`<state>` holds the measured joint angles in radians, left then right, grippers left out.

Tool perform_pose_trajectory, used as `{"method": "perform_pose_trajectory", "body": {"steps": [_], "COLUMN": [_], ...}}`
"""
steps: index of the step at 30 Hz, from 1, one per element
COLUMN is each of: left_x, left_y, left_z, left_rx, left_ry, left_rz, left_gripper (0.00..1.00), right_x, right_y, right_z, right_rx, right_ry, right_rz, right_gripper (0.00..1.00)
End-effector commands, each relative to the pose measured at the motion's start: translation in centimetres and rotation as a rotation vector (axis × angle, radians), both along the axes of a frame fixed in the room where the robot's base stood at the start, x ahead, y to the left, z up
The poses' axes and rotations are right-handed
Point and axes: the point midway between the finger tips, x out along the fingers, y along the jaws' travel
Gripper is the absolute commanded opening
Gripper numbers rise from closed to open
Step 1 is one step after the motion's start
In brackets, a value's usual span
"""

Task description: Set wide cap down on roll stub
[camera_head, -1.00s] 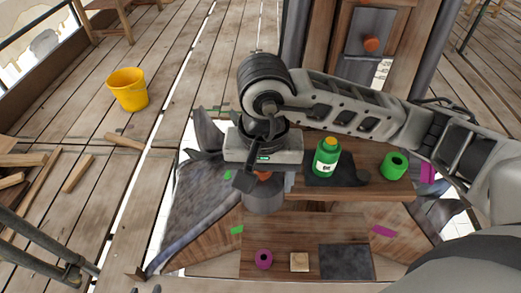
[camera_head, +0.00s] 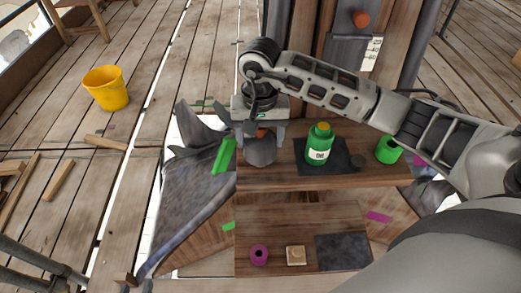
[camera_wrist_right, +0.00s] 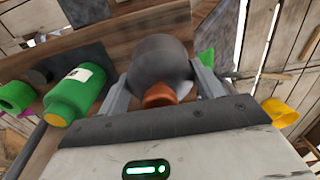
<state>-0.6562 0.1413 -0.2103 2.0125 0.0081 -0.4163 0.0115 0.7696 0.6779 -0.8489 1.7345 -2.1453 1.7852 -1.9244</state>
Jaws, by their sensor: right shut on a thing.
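A dark grey rounded piece with an orange knob, which I take to be the wide cap (camera_head: 261,151), is between the fingers of my right gripper (camera_head: 260,132). In the right wrist view the grey body (camera_wrist_right: 161,60) sits between the two fingers, with the orange knob (camera_wrist_right: 158,96) facing the gripper. It appears held over the left end of the wooden shelf (camera_head: 350,181). I cannot tell whether its underside touches anything. I cannot pick out the roll stub with certainty; it may be hidden under the cap. My left gripper is not in view.
A green bottle (camera_head: 319,146) stands on a dark mat right of the cap, with a green roll (camera_head: 388,150) further right. A purple ring (camera_head: 259,254) and a small tan block (camera_head: 296,255) lie on the lower board. A yellow bucket (camera_head: 106,89) stands far left.

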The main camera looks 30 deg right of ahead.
Motion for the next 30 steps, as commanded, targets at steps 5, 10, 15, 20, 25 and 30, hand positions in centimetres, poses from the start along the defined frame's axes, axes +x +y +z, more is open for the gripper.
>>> {"method": "perform_pose_trajectory", "body": {"steps": [5,10,15,20,25,30], "left_x": [0.0,0.1,0.2,-0.1,-0.3,-0.2], "left_y": [-0.1,-0.2,-0.4,-0.3,-0.3,-0.4], "left_z": [-0.4,-1.2,-0.9,-0.9,-1.6,-1.2], "left_rx": [-0.001,-0.007,-0.009,-0.007,-0.008,-0.01], "left_ry": [0.0,-0.002,-0.006,-0.001,0.003,-0.001], "left_rz": [0.0,-0.003,-0.008,-0.01,-0.011,-0.012], "left_gripper": [0.36,0.36,0.36,0.36,0.36,0.36], "right_x": [0.4,0.7,0.8,0.8,0.8,0.7], "right_y": [-0.2,-0.5,-0.5,-0.5,-0.5,-0.5], "right_z": [-0.4,-2.8,-4.0,-3.8,-4.4,-4.2], "right_rx": [0.002,0.003,0.001,0.0,0.0,0.0], "right_ry": [-0.003,0.001,-0.004,-0.004,-0.004,-0.001], "right_rz": [-0.001,-0.001,-0.001,-0.001,0.0,0.0], "right_gripper": [0.24,0.24,0.24,0.24,0.24,0.89]}}
